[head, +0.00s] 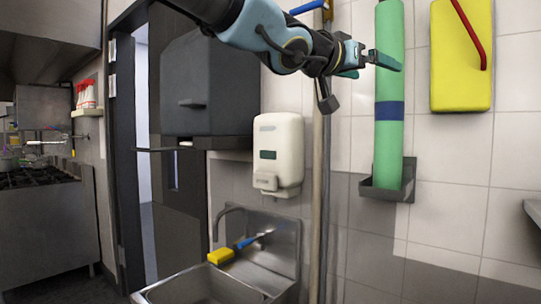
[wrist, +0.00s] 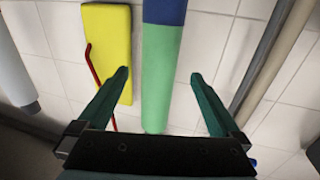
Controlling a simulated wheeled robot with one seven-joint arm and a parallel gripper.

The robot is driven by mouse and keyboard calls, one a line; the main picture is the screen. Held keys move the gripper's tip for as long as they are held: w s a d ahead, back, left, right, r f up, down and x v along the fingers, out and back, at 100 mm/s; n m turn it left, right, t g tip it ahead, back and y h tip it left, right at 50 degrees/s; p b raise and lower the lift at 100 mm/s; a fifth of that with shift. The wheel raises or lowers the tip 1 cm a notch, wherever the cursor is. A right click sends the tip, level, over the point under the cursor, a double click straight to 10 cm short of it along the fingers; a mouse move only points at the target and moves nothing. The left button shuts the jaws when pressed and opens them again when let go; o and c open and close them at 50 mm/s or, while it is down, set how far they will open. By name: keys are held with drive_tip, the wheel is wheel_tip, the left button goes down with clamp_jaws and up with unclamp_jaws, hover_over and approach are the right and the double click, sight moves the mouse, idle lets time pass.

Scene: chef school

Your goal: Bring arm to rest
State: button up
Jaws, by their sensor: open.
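My gripper (head: 372,60) is at the upper middle of the head view, raised in front of the tiled wall and pointing right. In the wrist view my gripper (wrist: 160,82) has its two green fingers spread wide apart, with nothing held between them. In the wrist view the green cylinder (wrist: 160,70) shows behind the gap between the fingers. I cannot tell how far it is from them.
A yellow panel with a red handle (head: 461,60) is on the wall at right. A white dispenser (head: 278,150) hangs above a steel sink (head: 210,288) with a yellow sponge (head: 221,256). A vertical pipe (head: 318,200) runs beside them. A dark grey box (head: 208,90) hangs upper left.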

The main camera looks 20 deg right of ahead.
drive_tip(key=w+a+f+n+t+y, duration=0.1)
drive_tip(key=w+a+f+n+y, duration=0.1)
drive_tip(key=w+a+f+y, duration=0.35)
drive_tip(key=w+a+f+n+t+y, duration=0.1)
drive_tip(key=w+a+f+n+y, duration=0.15)
drive_tip(key=w+a+f, duration=0.6)
drive_tip(key=w+a+f+n+t+y, duration=0.1)
drive_tip(key=w+a+f+n+y, duration=0.2)
drive_tip(key=f, duration=0.8)
drive_tip(key=a+f+n+g+y, duration=0.2)
drive_tip(key=a+f+y, duration=0.2)
drive_tip(key=a+f, duration=0.9)
drive_tip(key=s+a+f+n+g+y, duration=0.1)
drive_tip(key=s+a+f+n+g, duration=0.2)
drive_tip(key=s+a+f, duration=0.6)
drive_tip(key=s+a+g, duration=0.1)
drive_tip(key=a+g, duration=0.1)
drive_tip(key=a, duration=0.1)
drive_tip(key=shift+s+a+f+y, duration=0.15)
drive_tip(key=shift+s+a+y, duration=0.15)
drive_tip(key=shift+a+y, duration=0.1)
